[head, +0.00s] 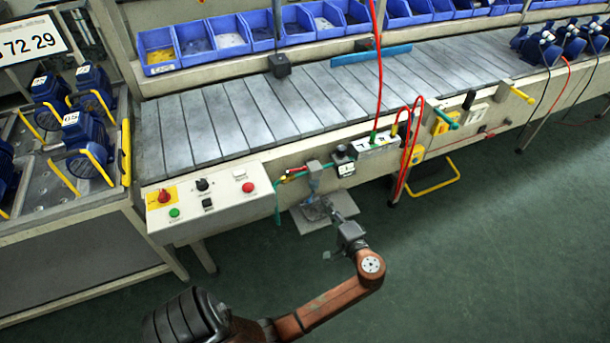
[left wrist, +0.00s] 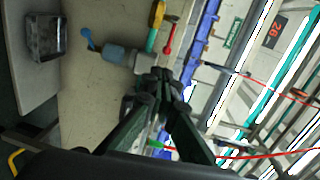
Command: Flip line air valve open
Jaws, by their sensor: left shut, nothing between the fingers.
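The air fittings (head: 314,172) hang on the front rail of the conveyor, right of the control box. A small red lever (head: 296,175) sits at their left, beside green and yellow parts. In the left wrist view the red lever (left wrist: 170,38) lies beside a yellow-green part (left wrist: 154,28), near a grey cylinder (left wrist: 118,55) with a blue end. I cannot tell for sure which part is the valve or its position. My left gripper (head: 322,203) is just below the fittings; its closed fingertips (left wrist: 165,78) show empty, near the grey cylinder. The right gripper is out of view.
The control box (head: 210,202) with several buttons stands left of the fittings. Red hoses (head: 410,145) hang to the right. A pale plate (head: 306,222) is below the gripper. Green floor in front is clear. Motors (head: 88,135) stand on the left rack.

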